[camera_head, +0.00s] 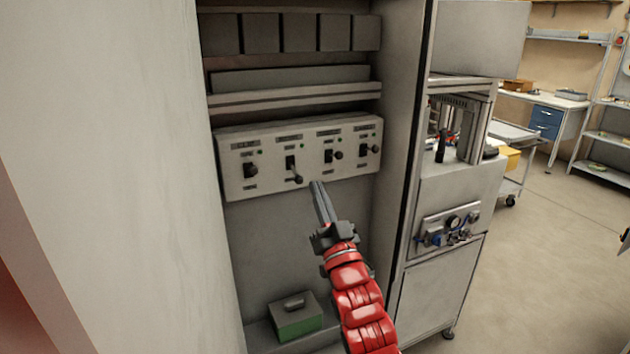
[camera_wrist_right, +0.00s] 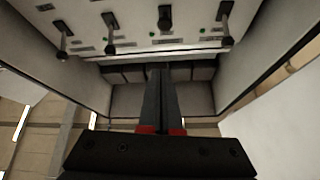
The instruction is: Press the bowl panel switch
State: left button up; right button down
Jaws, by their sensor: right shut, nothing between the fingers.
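A pale switch panel (camera_head: 300,178) with a row of several black toggle switches sits inside the open cabinet. The labels are too small to read, so I cannot tell which switch is the bowl one. In the head view, the second switch from the left (camera_head: 295,172) has its lever hanging lowest. The panel also shows along the top of the right wrist view (camera_wrist_right: 138,38). My right gripper (camera_head: 317,184) is shut and empty, its tips near the panel's lower edge, right of the second lever. I see no clear contact. My left gripper is not in view.
A shelf (camera_head: 300,96) runs above the panel. A green box (camera_head: 297,320) lies on the cabinet floor below. A cabinet side wall (camera_head: 395,130) stands close on the right, and a large pale surface (camera_head: 110,150) fills the left. Free room lies below the panel.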

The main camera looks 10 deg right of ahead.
jog(key=s+f, duration=0.2)
jog(key=shift+s+d+f+b, duration=0.2)
jog(key=shift+s+f+b, duration=0.05)
jog(key=shift+f+b, duration=0.1)
jog(key=shift+a, duration=0.1)
